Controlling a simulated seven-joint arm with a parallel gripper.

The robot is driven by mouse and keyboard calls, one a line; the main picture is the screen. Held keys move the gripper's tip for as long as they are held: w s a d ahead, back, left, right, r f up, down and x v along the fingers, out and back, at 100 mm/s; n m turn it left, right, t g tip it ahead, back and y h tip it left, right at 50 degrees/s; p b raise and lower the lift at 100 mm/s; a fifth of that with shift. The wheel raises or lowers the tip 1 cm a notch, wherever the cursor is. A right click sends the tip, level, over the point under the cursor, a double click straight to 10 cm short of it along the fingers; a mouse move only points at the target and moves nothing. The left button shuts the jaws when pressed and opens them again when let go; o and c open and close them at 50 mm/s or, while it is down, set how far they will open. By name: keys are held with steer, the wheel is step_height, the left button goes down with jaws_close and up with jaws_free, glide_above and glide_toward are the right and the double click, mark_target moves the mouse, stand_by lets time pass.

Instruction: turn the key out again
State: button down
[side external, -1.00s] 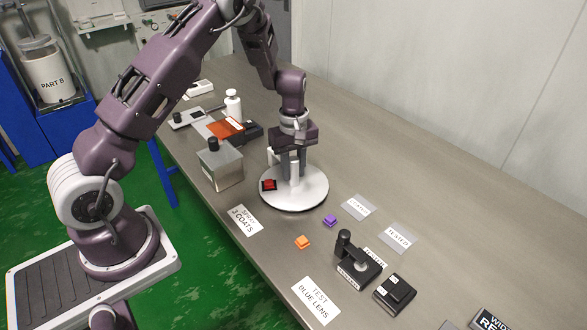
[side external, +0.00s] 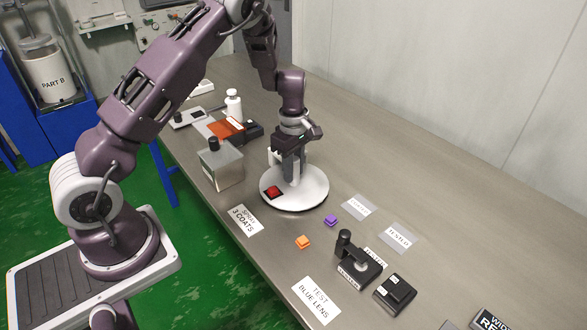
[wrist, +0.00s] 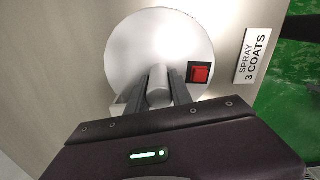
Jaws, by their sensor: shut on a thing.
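A round white disc (side external: 311,189) lies on the bench, with a red block on a dark square (side external: 273,192) near its rim. A pale upright post stands at the disc's middle; it shows in the wrist view (wrist: 158,88) between my fingers. My gripper (side external: 291,172) points down over the disc and is shut on this post. The disc (wrist: 150,38) and the red block on its dark square (wrist: 200,73) also show in the wrist view. I cannot make out a separate key; the post's lower part is partly hidden by my fingers.
A metal can (side external: 222,165) stands just left of the disc. Purple (side external: 331,220) and orange (side external: 303,242) blocks, and a black stamp-like stand (side external: 350,260), are in front.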

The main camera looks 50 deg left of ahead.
steer(key=shift+w+r+n, duration=0.15)
steer(key=shift+n, duration=0.35)
stand_by(0.4)
steer(key=c, duration=1.4)
jaws_free()
steer(key=shift+c, duration=0.2)
step_height(320, 180, up, 7)
steer(key=shift+r, duration=0.15)
steer(key=s+d+r+m+t+h, duration=0.1)
steer(key=s+d+r+m, duration=0.35)
steer(key=r, duration=0.35)
steer(key=s+d+r+m+t+h, duration=0.1)
steer(key=s+d+r+m, duration=0.35)
steer(key=r, duration=0.35)
steer(key=s+d+r+m+t+y, duration=0.1)
steer(key=s+m, duration=0.5)
steer(key=s, duration=0.3)
steer(key=s+d+r+m+t+y, duration=0.1)
steer(key=s+r+m+t, duration=0.1)
steer(key=s+m, duration=0.4)
steer(key=s, duration=0.3)
steer(key=shift+s+d+r+t, duration=0.2)
steer(key=shift+s+r+t, duration=0.1)
